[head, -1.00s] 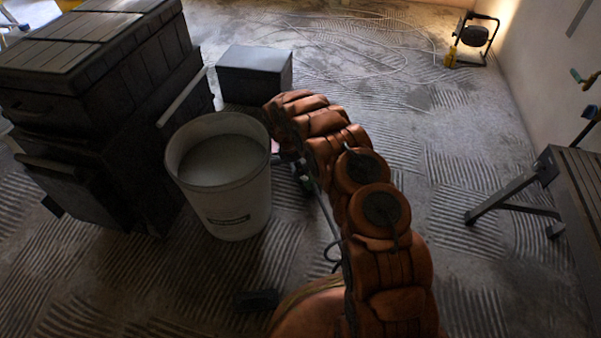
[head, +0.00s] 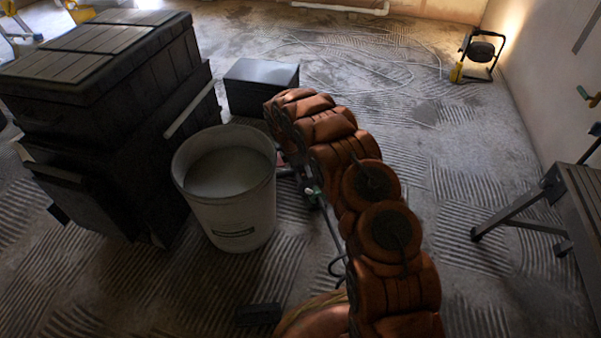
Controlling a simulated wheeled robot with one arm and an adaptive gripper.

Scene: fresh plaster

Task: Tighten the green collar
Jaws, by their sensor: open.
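My orange-brown arm curves up and away across the middle of the head view. My gripper is hidden behind the arm, so I cannot tell its distance from the green part.
A whitish bucket (head: 247,222) stands left of my arm, beside large dark cases (head: 90,90). A smaller dark box (head: 262,98) lies behind. A dark bench (head: 583,205) stands at right. A work lamp (head: 480,50) and loose cable lie farther back. The floor between is mostly open.

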